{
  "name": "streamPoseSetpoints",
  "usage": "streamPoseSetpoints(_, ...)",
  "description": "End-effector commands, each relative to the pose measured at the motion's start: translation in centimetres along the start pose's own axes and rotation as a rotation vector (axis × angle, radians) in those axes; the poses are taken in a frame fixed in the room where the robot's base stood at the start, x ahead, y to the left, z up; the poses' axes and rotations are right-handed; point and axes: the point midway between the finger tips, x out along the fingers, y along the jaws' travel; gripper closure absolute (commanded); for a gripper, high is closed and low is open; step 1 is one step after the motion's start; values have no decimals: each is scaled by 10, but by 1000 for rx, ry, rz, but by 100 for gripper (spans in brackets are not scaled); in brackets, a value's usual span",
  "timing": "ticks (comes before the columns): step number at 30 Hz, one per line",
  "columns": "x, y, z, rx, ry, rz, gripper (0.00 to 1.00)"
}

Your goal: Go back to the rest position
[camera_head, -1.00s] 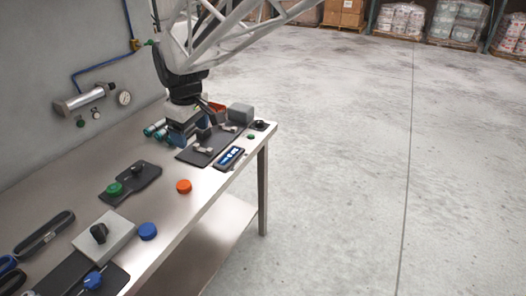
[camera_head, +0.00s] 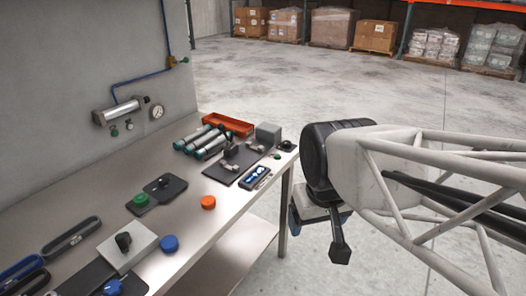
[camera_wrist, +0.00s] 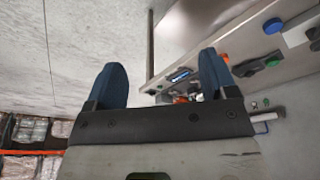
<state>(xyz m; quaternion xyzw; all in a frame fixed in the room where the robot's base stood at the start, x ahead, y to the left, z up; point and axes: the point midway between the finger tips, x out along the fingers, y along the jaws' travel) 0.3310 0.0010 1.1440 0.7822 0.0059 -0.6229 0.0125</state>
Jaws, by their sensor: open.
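My gripper (camera_wrist: 162,85) is open in the wrist view, its two blue fingers apart with nothing between them. In the head view my gripper (camera_head: 310,215) hangs at the end of my arm, to the right of the bench and over the open floor; my wrist hides most of its fingers. The steel bench (camera_head: 228,205) runs along the wall at the left, and its edge also shows in the wrist view (camera_wrist: 205,45).
On the bench are an orange cap (camera_head: 208,202), a blue cap (camera_head: 169,243), a green knob (camera_head: 141,199), a grey block (camera_head: 268,133) and a red tray (camera_head: 228,124). Boxes on pallets (camera_head: 374,36) stand far back. The concrete floor (camera_head: 270,75) between is clear.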

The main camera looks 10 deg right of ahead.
Motion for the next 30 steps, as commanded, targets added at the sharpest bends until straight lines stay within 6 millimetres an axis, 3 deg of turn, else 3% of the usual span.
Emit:
streamPoseSetpoints(6, 3, 5, 16, 46, 6, 4, 22)
streamPoseSetpoints(30, 2, 5, 16, 46, 6, 4, 22)
